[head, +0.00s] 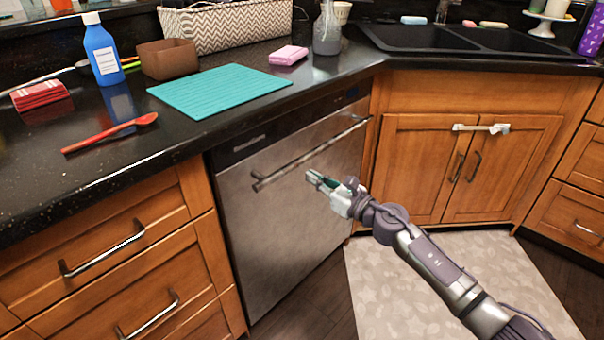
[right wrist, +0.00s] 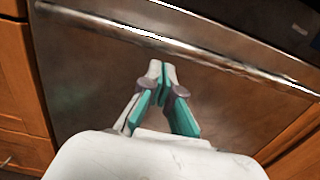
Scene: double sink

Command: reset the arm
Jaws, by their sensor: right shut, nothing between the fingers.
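My right gripper (head: 318,181) is in front of the stainless dishwasher door, a little below its bar handle, in the head view. In the right wrist view its two teal-padded fingers (right wrist: 163,75) meet at the tips, shut with nothing between them. The dishwasher (head: 300,215) is closed; its handle (right wrist: 180,45) crosses the top of the right wrist view, beyond the fingertips. The gripper appears apart from the handle. My right arm comes in from the lower right of the head view. My left gripper does not show.
The black counter holds a teal mat (head: 220,90), a red spoon (head: 110,133), a blue bottle (head: 103,52), a brown box (head: 167,60) and a pink sponge (head: 288,55). The double sink (head: 420,38) is at the back right. Wooden drawers (head: 120,260) and cabinets flank the dishwasher. A patterned mat (head: 400,300) covers the floor.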

